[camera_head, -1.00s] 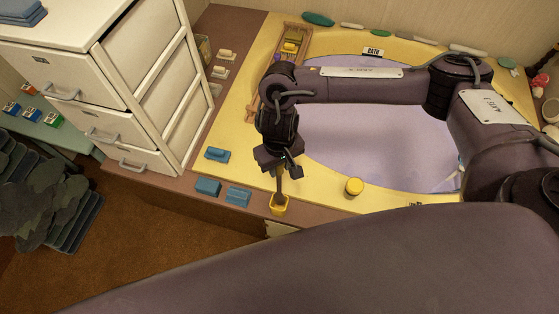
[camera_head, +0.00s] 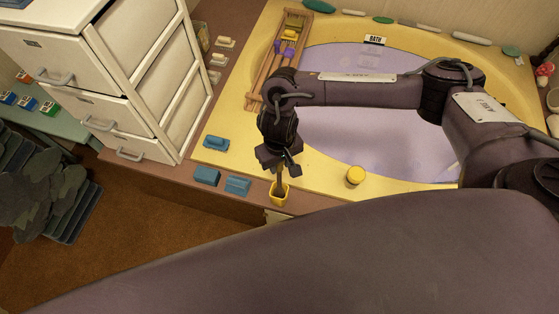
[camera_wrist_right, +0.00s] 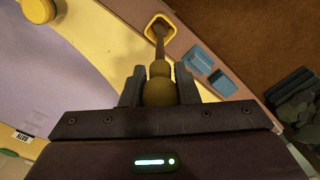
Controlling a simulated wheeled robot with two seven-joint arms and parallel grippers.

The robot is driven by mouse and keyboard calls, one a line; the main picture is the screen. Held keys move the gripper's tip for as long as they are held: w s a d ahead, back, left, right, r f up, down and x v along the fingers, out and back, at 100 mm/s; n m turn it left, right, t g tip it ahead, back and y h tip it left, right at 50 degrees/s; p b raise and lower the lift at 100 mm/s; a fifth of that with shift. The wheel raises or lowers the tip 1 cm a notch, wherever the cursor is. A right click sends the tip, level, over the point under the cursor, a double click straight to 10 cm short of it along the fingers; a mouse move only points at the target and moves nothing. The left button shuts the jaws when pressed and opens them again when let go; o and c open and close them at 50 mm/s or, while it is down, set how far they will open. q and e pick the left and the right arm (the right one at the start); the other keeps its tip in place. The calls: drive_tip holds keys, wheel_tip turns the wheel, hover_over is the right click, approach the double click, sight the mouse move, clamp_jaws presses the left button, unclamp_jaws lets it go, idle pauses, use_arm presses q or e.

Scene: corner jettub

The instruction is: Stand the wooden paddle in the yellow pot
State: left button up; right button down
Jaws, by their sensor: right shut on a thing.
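The yellow pot (camera_head: 279,199) stands on the brown ledge at the near edge of the tub surround, and it also shows at the top of the right wrist view (camera_wrist_right: 174,27). My right gripper (camera_head: 279,165) is above the pot, pointing down. In the right wrist view my right gripper (camera_wrist_right: 159,88) is shut on the rounded handle of the wooden paddle (camera_wrist_right: 160,68). The paddle (camera_head: 280,186) extends down from the fingers, and its lower end is inside the pot's opening. Whether it touches the pot's bottom is hidden. My left gripper is not in view.
Blue blocks (camera_head: 237,185) sit left of the pot. A round yellow lidded thing (camera_head: 355,175) is to its right on the tub rim. The lilac tub (camera_head: 345,130) lies behind. White drawers (camera_head: 120,80) stand at the left.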

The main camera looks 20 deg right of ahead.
drive_tip(key=shift+f, duration=0.3)
idle(0.6)
drive_tip(key=c, duration=1)
unclamp_jaws()
drive_tip(key=shift+c, duration=0.2)
